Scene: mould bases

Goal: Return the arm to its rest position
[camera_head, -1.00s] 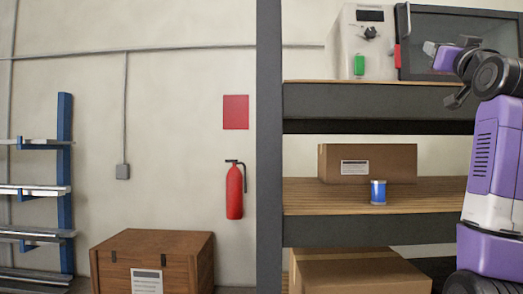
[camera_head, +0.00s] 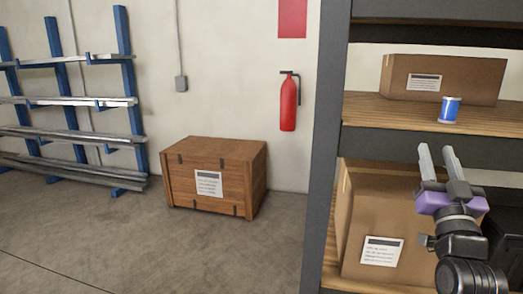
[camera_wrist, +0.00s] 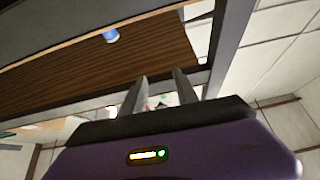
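My gripper (camera_head: 438,164) shows at the lower right in the head view, in front of the shelf rack's lower level. Its two grey fingers point up and stand apart with nothing between them. In the wrist view my gripper (camera_wrist: 158,87) is also open and empty, with the wooden shelf board beyond the fingers. A blue can with white ends (camera_head: 450,109) stands upright on the middle shelf (camera_head: 395,112), above and apart from the fingertips. Its blue side also shows at the top of the wrist view (camera_wrist: 111,36).
A cardboard box (camera_head: 440,78) sits behind the can, and a larger box (camera_head: 362,215) is on the level below, close to my arm. The dark rack post (camera_head: 322,170) stands left of my gripper. A wooden crate (camera_head: 215,176) is on the floor, which is clear in front.

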